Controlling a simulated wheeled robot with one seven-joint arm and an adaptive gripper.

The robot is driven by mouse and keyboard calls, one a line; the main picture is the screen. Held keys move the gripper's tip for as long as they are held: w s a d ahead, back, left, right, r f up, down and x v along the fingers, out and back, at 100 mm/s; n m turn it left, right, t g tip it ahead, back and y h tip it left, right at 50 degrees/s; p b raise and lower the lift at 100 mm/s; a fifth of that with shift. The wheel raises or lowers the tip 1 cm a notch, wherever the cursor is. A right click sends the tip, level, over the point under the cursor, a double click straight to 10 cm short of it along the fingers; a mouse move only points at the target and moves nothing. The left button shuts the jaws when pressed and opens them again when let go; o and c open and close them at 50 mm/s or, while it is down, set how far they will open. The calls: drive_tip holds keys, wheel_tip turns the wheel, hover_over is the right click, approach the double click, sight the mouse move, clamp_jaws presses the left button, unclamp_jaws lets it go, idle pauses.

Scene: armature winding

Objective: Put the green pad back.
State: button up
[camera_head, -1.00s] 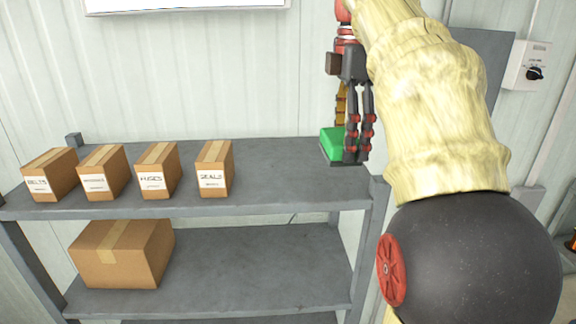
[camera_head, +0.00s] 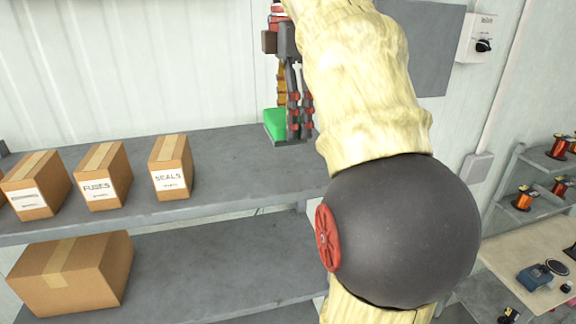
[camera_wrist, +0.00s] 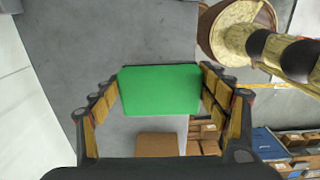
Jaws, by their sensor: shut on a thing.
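The green pad (camera_head: 275,123) is a bright green block with a dark base. It is held in my gripper (camera_head: 293,130), near the right end of the upper shelf in the head view. In the wrist view the green pad (camera_wrist: 160,90) fills the space between the two fingers of my gripper (camera_wrist: 165,95), which are shut on its left and right sides. The far side of the pad is hidden by my fingers in the head view. I cannot tell from these views whether its base touches the shelf.
The grey upper shelf (camera_head: 235,165) carries labelled cardboard boxes at left, among them SEALS (camera_head: 171,167) and FUSES (camera_head: 103,176). A larger carton (camera_head: 70,272) sits on the shelf below. At right, a rack (camera_head: 522,212) holds copper spools above a bench (camera_head: 510,262). A wall switch box (camera_head: 478,38) hangs upper right.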

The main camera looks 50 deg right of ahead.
drive_tip(key=b, duration=0.3)
hover_over(289, 171)
wheel_tip(289, 171, down, 5)
drive_tip(key=shift+w+r, duration=0.15)
drive_tip(key=shift+p, duration=0.45)
drive_tip(key=f, duration=0.2)
drive_tip(key=shift+s+a+f, duration=0.1)
drive_tip(key=shift+s+f, duration=0.1)
drive_tip(key=shift+f, duration=0.15)
drive_tip(key=shift+f+p, duration=0.3)
drive_tip(key=shift+f, duration=0.3)
drive_tip(key=o, duration=1)
drive_tip(key=shift+w, duration=0.1)
drive_tip(key=shift+f, duration=0.1)
